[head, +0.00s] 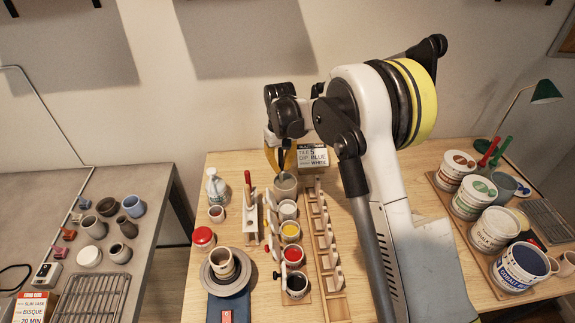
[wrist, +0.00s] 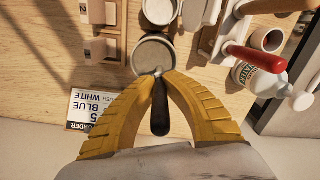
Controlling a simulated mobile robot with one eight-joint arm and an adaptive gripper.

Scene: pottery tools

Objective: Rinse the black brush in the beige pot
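The beige pot (head: 286,189) stands on the wooden table, at the back end of a row of small paint pots. It also shows in the wrist view, with its round rim (wrist: 136,51) just beyond my fingertips. My gripper (head: 283,169) is above the pot, and its yellow fingers close around the black brush (wrist: 160,112). The dark handle lies between the fingers in the wrist view. The brush's tip end points down at the pot's mouth and appears to be inside it; how deep I cannot tell. The gripper (wrist: 157,76) hides part of the brush.
White (head: 288,210), yellow (head: 290,231), red (head: 293,254) and dark (head: 297,284) paint pots stand in front of the beige pot. A wooden rack (head: 325,245) is to the right, a red-handled tool (head: 248,190) to the left. A sign (head: 312,157) stands behind.

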